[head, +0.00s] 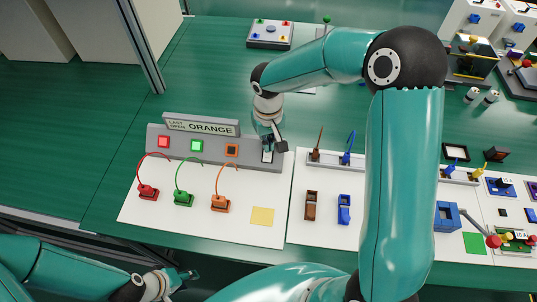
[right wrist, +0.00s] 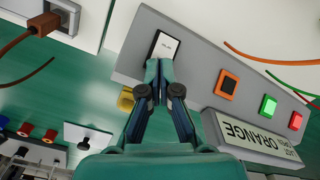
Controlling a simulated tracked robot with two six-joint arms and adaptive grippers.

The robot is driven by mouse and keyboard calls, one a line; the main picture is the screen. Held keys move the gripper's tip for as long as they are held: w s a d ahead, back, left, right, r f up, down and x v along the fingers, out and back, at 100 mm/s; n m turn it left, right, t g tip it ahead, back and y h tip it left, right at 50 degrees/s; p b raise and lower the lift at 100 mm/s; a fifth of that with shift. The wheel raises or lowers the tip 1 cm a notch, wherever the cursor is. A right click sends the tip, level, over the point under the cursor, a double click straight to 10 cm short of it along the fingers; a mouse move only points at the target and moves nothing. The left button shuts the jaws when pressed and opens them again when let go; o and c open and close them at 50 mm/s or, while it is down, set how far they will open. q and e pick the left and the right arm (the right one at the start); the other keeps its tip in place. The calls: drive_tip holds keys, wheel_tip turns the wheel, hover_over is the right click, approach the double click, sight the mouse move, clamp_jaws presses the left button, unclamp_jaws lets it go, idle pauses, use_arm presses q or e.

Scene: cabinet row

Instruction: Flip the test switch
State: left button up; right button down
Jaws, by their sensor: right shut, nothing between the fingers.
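The test switch (right wrist: 165,46) is a white rocker in a dark frame at the end of a grey sloped panel (right wrist: 200,62). In the head view the switch (head: 267,157) is at the panel's right end, partly covered by my right gripper (head: 269,146). In the right wrist view my right gripper (right wrist: 159,66) is shut and empty, its tips right at the switch's lower edge. I cannot tell whether they touch it. My left gripper (head: 188,275) is low at the front left, away from the panel; its jaws are too small to read.
The panel also has red (head: 163,141), green (head: 197,146) and orange (head: 231,150) square buttons and a sign (head: 201,125) reading "ORANGE". Red, green and orange plugs with cables stand on the white board before it, beside a yellow square (head: 262,216). Brown and blue connectors (head: 344,209) are to the right.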

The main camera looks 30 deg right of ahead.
drive_tip(key=shift+f+b, duration=0.55)
drive_tip(key=shift+f, duration=0.15)
drive_tip(key=shift+f+b, duration=0.25)
drive_tip(key=shift+b, duration=0.05)
drive_tip(key=shift+f+b, duration=0.55)
drive_tip(key=shift+f, duration=0.1)
drive_tip(key=shift+r+p, duration=2.55)
drive_tip(key=shift+r, duration=1.25)
